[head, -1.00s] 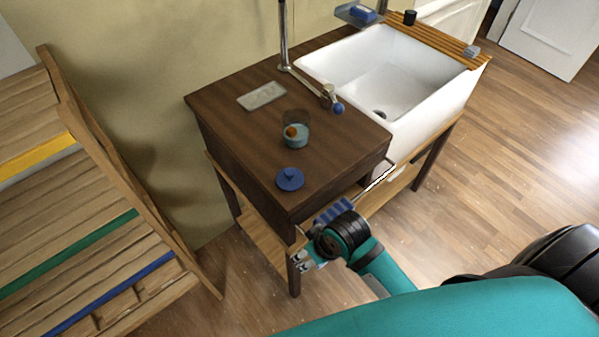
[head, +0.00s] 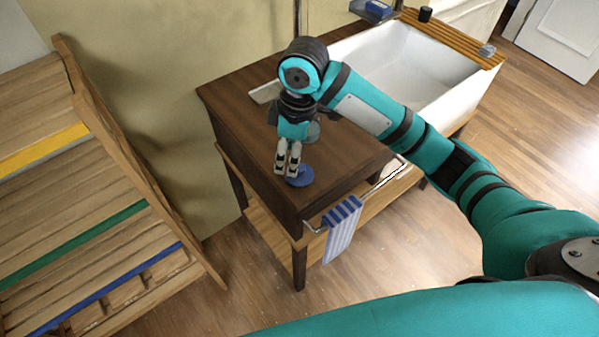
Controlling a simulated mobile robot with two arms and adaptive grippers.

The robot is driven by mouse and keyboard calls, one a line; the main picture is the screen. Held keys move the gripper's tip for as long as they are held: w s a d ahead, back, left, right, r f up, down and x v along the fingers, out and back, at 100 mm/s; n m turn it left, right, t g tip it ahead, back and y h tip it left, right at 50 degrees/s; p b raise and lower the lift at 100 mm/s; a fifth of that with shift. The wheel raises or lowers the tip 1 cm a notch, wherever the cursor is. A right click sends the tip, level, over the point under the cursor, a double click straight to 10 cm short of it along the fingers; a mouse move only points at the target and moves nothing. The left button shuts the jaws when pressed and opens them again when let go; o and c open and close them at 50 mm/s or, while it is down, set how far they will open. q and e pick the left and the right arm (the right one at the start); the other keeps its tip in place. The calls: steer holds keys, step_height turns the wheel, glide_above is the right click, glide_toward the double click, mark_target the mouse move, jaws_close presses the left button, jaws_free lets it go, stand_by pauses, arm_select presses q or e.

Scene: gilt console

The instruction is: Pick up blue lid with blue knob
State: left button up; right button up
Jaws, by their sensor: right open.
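The blue lid (head: 302,179) lies on the dark wooden counter (head: 240,110) near its front left corner. Its knob is hidden behind my gripper. My right gripper (head: 287,172) points down at the lid's left side, its fingertips right at or just above the lid. I cannot tell whether they touch it. The gripper is open, with a narrow gap between the fingers, and holds nothing that I can see. My left gripper is not in view.
A white sink (head: 440,80) is at the right. A striped towel (head: 342,228) hangs on the front rail. A wooden slatted rack (head: 90,200) stands at the left.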

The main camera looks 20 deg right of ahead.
steer(key=w+d+r+h, duration=0.1)
steer(key=w+d+r, duration=0.1)
steer(key=d+r, duration=0.35)
steer(key=p, duration=0.3)
glide_above(300, 167)
steer(key=f, duration=1)
steer(key=shift+s+d+f, duration=0.15)
steer(key=shift+s+d, duration=0.2)
steer(key=shift+s, duration=0.05)
steer(key=shift+w+a+f, duration=0.1)
steer(key=shift+f, duration=0.35)
steer(key=shift+w+a+f+p, duration=0.15)
steer(key=shift+f+p, duration=0.35)
steer(key=shift+f, duration=0.7)
steer(key=shift+w+a+f+p, duration=0.15)
steer(key=shift+f+p, duration=0.3)
steer(key=shift+f, duration=0.7)
steer(key=c, duration=1.1)
